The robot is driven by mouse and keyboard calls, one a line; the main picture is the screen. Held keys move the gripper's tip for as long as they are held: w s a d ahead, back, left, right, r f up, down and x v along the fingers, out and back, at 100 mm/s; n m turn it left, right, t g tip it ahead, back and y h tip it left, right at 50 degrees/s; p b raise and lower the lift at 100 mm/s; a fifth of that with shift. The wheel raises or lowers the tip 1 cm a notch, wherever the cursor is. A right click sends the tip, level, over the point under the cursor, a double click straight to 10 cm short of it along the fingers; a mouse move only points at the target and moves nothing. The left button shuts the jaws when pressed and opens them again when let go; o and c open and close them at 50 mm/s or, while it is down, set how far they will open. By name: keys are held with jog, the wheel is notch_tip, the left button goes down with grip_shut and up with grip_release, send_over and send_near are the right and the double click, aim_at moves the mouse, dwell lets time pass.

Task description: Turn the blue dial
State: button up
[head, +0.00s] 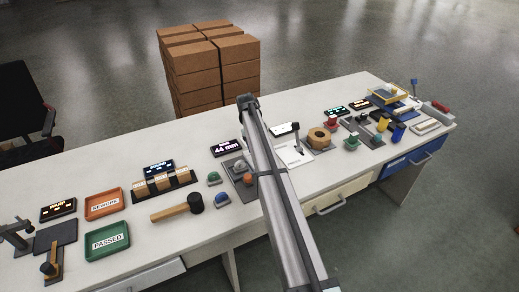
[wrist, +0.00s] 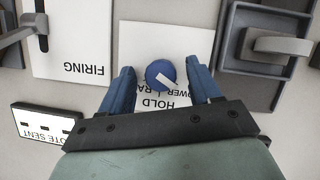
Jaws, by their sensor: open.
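The blue dial (wrist: 158,70) shows in the wrist view as a round knob with a white pointer mark. It sits on a white card (wrist: 190,38) printed with "HOLD" and other partly hidden words. The pointer slants toward the lower right of the picture. My gripper (wrist: 161,68) is open, with one blue finger on each side of the dial. A gap shows between each finger and the dial. In the head view I cannot make out the dial or my gripper's fingers; my arm crosses that part of the bench.
In the wrist view, a "FIRING" card (wrist: 85,68) with a lever (wrist: 41,24) lies left, a display (wrist: 45,120) lower left, and a grey fixture (wrist: 238,45) right. The head view shows a crowded white bench (head: 313,94), a mallet (head: 172,212) and stacked boxes (head: 205,75) behind.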

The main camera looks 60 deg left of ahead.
jog(key=v, duration=0.7)
jog(key=shift+r, duration=0.2)
dwell(0.5)
